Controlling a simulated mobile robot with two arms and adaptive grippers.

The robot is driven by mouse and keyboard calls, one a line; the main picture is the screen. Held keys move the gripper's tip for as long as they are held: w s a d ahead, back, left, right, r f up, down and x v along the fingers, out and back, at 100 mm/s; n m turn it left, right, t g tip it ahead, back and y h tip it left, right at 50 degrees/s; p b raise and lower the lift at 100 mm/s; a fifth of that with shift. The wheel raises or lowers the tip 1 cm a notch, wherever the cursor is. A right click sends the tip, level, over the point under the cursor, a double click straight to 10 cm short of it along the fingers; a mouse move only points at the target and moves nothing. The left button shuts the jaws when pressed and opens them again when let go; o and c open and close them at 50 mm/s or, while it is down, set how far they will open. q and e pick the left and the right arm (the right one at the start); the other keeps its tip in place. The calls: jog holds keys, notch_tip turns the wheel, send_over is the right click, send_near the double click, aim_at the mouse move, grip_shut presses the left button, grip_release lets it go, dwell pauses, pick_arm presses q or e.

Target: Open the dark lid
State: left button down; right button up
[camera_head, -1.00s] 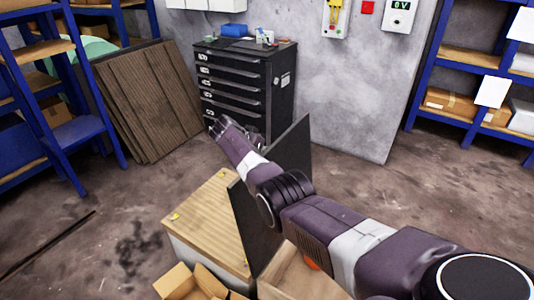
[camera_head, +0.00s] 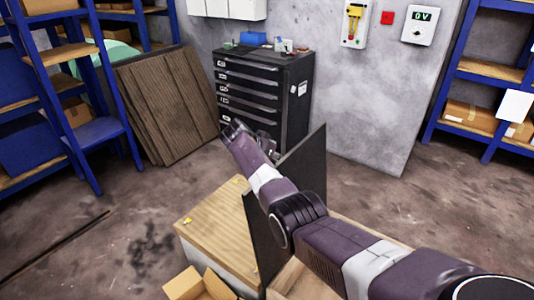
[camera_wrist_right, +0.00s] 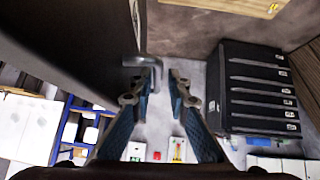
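The dark lid (camera_head: 303,163) stands about upright at the wooden box, behind my right arm, which crosses in front of its middle. In the right wrist view the lid (camera_wrist_right: 60,45) fills the upper left, with a grey bent handle (camera_wrist_right: 146,61) at its edge. My right gripper (camera_head: 232,132) is beyond the lid in the head view. In the wrist view its fingers (camera_wrist_right: 165,76) are apart, with a gap between the tips. The handle is right at the left fingertip; I cannot tell whether they touch. My left gripper is not in view.
A light wooden top (camera_head: 220,228) lies left of the lid, with an open cardboard box (camera_head: 200,287) in front. A black drawer cabinet (camera_head: 262,95) stands behind against the wall. Blue shelves (camera_head: 108,100) and leaning brown boards (camera_head: 165,105) are at the left. The left floor is mostly clear.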

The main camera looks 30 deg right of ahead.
jog(key=v, duration=0.9)
jog(key=shift+a+r, duration=0.2)
